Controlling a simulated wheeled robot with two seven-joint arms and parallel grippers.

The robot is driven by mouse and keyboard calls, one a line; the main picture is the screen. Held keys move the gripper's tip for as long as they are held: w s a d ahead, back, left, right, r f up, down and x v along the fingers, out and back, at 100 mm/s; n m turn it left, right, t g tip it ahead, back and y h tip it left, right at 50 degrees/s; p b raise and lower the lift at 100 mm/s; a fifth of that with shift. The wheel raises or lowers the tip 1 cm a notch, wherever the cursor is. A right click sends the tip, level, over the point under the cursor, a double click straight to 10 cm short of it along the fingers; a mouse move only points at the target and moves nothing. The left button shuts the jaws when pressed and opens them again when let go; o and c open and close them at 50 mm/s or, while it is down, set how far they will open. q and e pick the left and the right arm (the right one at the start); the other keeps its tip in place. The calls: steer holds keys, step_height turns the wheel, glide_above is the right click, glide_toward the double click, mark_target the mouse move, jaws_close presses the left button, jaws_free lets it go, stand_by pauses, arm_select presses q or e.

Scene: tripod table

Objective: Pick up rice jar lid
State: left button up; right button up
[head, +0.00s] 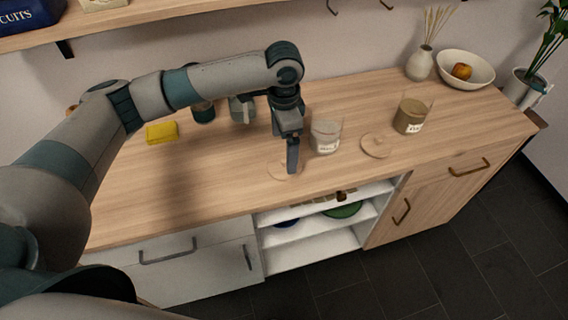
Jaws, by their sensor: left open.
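A glass jar (326,136) with pale contents and a white label stands on the wooden counter; its label is too small to read, but it looks like the rice jar. A round wooden lid (275,172) lies flat on the counter in front and to the left of it, near the front edge. My left gripper (292,166) points down over this lid, seen edge-on, open and empty. It hides the lid's middle; whether the fingertips touch it I cannot tell. A second wooden lid (376,145) with a small knob lies between the two jars. My right gripper is not in view.
A jar with brown contents (410,115) stands right of the second lid. A yellow sponge (162,132) lies at the left. A vase (420,64) and a fruit bowl (466,70) stand at the back right. The counter's left front is clear.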

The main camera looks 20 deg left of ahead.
mark_target(284, 159)
arm_select(q)
steer(key=shift+f, duration=0.3)
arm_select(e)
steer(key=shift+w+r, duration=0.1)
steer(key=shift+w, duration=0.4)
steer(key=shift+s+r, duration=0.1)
arm_select(q)
steer(key=shift+s+f, duration=0.15)
steer(key=shift+f, duration=0.15)
steer(key=f, duration=0.1)
steer(key=f+p, duration=0.2)
steer(key=shift+s+d+f, duration=0.1)
steer(key=shift+s+f, duration=0.2)
steer(key=shift+f, duration=0.5)
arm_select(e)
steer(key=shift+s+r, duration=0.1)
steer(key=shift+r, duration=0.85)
arm_select(q)
steer(key=shift+c, duration=0.3)
steer(key=c, duration=1.1)
steer(key=shift+o, duration=0.2)
steer(key=shift+r, duration=0.1)
